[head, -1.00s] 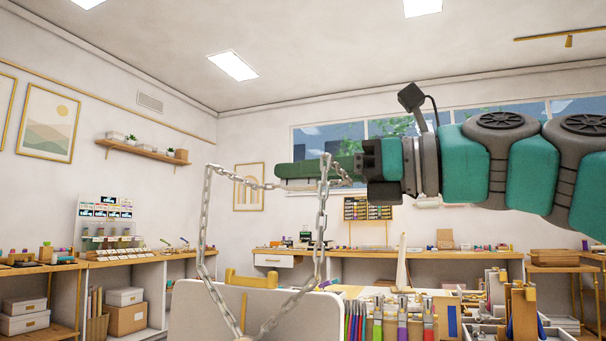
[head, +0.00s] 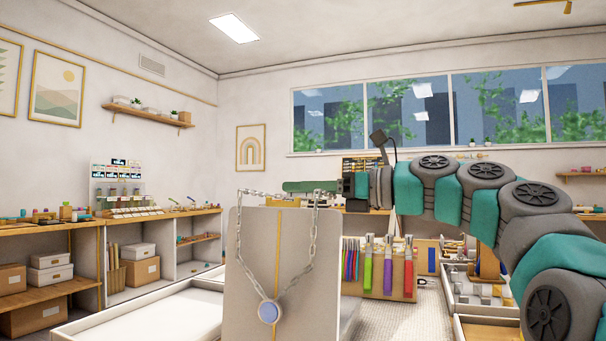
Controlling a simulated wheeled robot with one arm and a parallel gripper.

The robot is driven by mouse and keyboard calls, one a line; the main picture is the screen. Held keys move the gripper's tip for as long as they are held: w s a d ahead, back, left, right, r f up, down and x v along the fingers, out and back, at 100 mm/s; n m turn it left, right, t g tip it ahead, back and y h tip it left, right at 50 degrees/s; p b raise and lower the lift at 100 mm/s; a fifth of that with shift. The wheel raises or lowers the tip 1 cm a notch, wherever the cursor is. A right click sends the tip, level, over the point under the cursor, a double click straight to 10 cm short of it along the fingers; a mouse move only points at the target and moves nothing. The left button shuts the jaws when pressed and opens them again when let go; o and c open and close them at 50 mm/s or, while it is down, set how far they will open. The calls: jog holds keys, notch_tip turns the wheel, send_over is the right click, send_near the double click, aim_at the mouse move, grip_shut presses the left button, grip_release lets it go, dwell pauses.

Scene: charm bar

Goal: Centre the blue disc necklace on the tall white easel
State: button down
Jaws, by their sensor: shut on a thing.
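The tall white easel (head: 240,262) stands in front of me, a pale panel with a gold vertical line (head: 277,245) down its face. The necklace's silver chain (head: 311,245) hangs in a V in front of the panel. Its blue disc pendant (head: 268,312) is low on the V, overlapping the gold line and sitting slightly left of it. My gripper (head: 300,187), with green fingers, reaches in from the right at the easel's top edge. It is shut on the chain's upper part. The exact grip point and whether the chain rests on the easel are unclear.
A wooden rack with colourful pens and tools (head: 388,268) stands right of the easel. White trays lie at the lower left (head: 150,318) and right (head: 470,292). Shelves with boxes (head: 50,272) line the left wall.

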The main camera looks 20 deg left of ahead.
jog(key=shift+f, duration=0.15)
jog(key=shift+a+p, duration=0.1)
jog(key=shift+p, duration=0.65)
jog(key=shift+f, duration=0.4)
jog(key=shift+f, duration=0.15)
jog(key=c, duration=0.7)
grip_release()
jog(key=shift+o, duration=0.2)
jog(key=shift+c, duration=0.2)
jog(key=shift+c, duration=1.4)
